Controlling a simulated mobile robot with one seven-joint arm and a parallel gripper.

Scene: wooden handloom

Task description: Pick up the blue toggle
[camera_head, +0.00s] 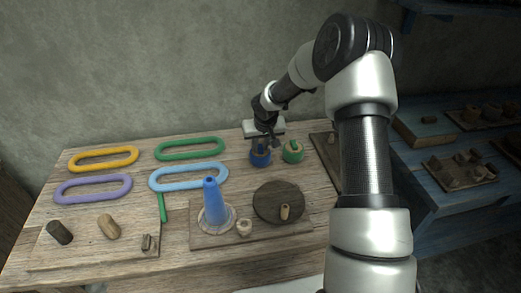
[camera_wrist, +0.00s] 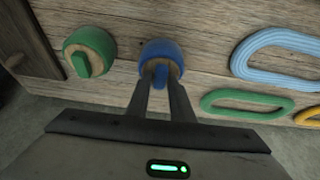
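The blue toggle (camera_head: 260,157) is a round blue knob with a raised grip bar, near the back edge of the wooden table in the head view. In the wrist view the blue toggle (camera_wrist: 162,48) is at top centre, with its bar pointing toward my gripper. My gripper (camera_wrist: 162,68) has one finger on each side of the bar, with the fingertips at the knob's face. The fingers are apart with the bar between them; whether they press on it I cannot tell. In the head view my gripper (camera_head: 266,138) comes down over the toggle from behind and partly hides it.
A green toggle (camera_head: 293,152) stands close to the right of the blue one; it also shows in the wrist view (camera_wrist: 88,54). Coloured oval rings (camera_head: 190,149) lie to the left. A blue cone (camera_head: 213,203) and a dark round disc (camera_head: 279,203) are in front.

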